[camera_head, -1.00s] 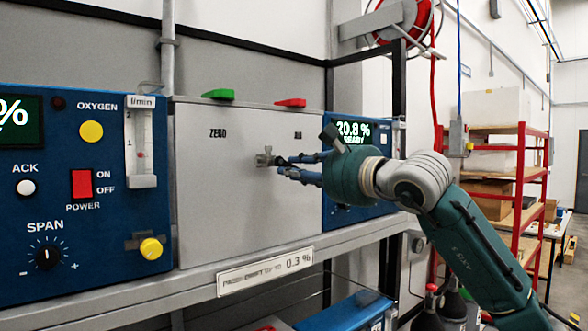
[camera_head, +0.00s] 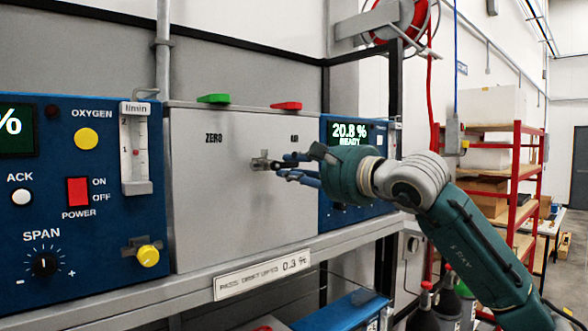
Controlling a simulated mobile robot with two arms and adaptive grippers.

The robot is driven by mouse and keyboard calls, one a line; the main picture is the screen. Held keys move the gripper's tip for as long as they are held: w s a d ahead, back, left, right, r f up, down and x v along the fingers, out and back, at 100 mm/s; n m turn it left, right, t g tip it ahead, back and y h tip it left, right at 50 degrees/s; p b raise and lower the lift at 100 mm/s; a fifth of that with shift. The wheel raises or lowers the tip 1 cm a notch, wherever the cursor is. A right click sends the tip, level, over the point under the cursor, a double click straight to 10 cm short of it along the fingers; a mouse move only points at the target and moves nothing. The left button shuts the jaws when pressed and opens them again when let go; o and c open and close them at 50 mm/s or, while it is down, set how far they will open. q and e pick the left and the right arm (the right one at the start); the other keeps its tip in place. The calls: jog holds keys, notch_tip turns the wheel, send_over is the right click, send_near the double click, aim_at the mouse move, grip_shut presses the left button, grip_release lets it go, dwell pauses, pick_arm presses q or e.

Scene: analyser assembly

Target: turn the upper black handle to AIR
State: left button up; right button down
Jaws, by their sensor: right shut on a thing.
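The grey panel (camera_head: 215,205) carries a small metal valve fitting (camera_head: 260,163) below and between the labels ZERO (camera_head: 214,138) and AIR (camera_head: 294,138). The upper black handle (camera_head: 277,165) shows as a small dark piece right of the fitting, mostly hidden by my fingers. My right gripper (camera_head: 283,167) reaches in from the right and is shut on this handle. The handle's exact angle is hard to tell. My left gripper is not in view.
A blue analyser (camera_head: 85,225) with knobs and a flow tube stands left of the panel. A second blue unit (camera_head: 352,132) reads 20.8 %. A green tab (camera_head: 213,98) and a red tab (camera_head: 286,105) sit on the panel's top edge. Red shelving (camera_head: 515,190) stands at the right.

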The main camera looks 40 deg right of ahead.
jog(key=c, duration=1.5)
grip_release()
jog(key=shift+c, duration=0.2)
jog(key=shift+s, duration=0.1)
jog(key=s, duration=1.2)
jog(key=shift+d, duration=0.45)
jog(key=shift+w, duration=0.2)
